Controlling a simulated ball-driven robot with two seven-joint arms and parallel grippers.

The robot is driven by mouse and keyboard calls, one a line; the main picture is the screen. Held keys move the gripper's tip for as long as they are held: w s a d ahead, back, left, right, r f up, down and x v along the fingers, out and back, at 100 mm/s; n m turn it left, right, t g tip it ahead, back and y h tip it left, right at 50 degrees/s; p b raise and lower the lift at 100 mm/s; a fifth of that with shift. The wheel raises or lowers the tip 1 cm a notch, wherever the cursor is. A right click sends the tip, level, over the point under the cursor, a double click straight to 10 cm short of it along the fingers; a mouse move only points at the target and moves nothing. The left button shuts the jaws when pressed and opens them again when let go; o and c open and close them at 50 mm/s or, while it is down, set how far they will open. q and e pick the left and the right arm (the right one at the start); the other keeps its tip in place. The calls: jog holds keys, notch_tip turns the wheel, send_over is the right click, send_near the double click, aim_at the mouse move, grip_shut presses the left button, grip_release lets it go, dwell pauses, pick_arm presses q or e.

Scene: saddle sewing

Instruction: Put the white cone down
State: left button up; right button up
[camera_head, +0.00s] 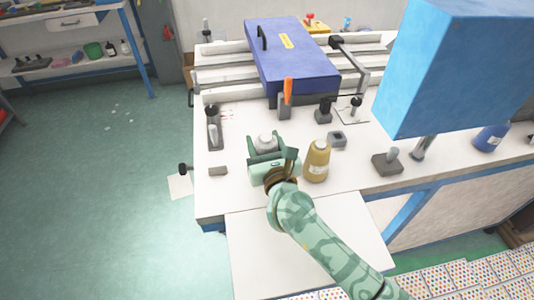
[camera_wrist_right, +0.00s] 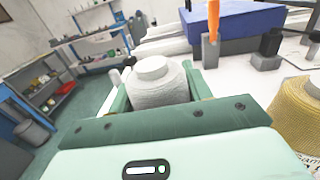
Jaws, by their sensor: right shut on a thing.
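The white cone (camera_wrist_right: 158,88) is upright between the two green fingers of my right gripper, which is shut on it. In the head view the white cone (camera_head: 265,142) shows between the fingers of my right gripper (camera_head: 268,147), over the left part of the white table (camera_head: 245,198). The finger bodies hide its lower part, so I cannot tell whether its base touches the table. My left gripper is not in view.
A tan thread cone (camera_head: 317,162) stands just right of my right gripper. An orange-handled tool in a grey block (camera_head: 285,106), a dark clamp (camera_head: 212,128) and a blue machine box (camera_head: 290,58) are behind it. A large blue block (camera_head: 455,70) fills the upper right. The table front is clear.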

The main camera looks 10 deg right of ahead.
notch_tip(320, 180, down, 3)
jog(key=shift+r+b, duration=0.1)
jog(key=shift+b, duration=0.35)
jog(key=shift+r, duration=0.15)
jog(key=shift+d, duration=0.1)
jog(key=o, duration=1.1)
jog(key=shift+s, duration=0.3)
jog(key=s, duration=0.7)
jog(key=s+d, duration=0.1)
jog(key=s, duration=0.3)
jog(key=shift+s+p, duration=0.2)
jog(key=shift+p, duration=0.15)
